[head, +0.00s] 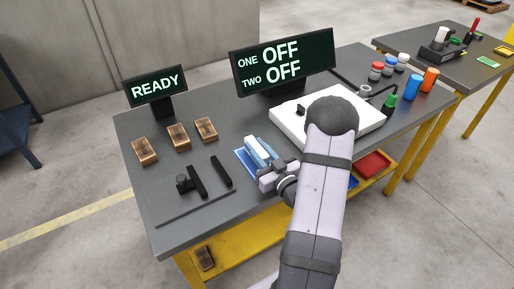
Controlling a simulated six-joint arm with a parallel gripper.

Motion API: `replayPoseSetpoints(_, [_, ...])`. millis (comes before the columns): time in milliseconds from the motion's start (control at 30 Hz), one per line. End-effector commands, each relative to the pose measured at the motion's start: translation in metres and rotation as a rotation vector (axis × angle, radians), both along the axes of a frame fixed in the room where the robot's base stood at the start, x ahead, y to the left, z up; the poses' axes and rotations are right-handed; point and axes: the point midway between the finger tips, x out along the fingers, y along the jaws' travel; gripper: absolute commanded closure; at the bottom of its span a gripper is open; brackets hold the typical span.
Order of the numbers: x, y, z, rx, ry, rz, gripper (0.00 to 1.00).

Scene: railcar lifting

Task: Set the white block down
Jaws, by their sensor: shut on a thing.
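My arm reaches in from the lower right, and my gripper (264,167) is shut on the white block (255,150) over the left part of the table. The block is long and pale, with blue showing along its side. It is over or beside a blue mat (241,157) on the dark tabletop. My gripper hides the near end of the block, and I cannot tell if the block touches the mat.
Several brown blocks (178,137) and a black fixture (194,180) stand to the left. Two display signs (283,63) stand behind. A white board (290,122) lies behind my arm. Bottles (413,93) stand right. A red tray (374,164) is below the front edge.

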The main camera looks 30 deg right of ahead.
Motion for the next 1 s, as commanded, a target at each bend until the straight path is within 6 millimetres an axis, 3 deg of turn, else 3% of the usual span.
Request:
replayPoseSetpoints(267, [0.000,0.000,-0.005,0.000,-0.001,0.000,1.00])
replayPoseSetpoints(300, [0.000,0.000,-0.005,0.000,0.000,0.000,0.72])
replayPoseSetpoints(367, [0.000,0.000,-0.004,0.000,0.001,0.000,0.58])
replayPoseSetpoints(767, [0.000,0.000,-0.003,0.001,0.001,0.000,0.58])
replayPoseSetpoints(1000, [-0.027,-0.001,-0.007,0.002,0.002,-0.005,0.58])
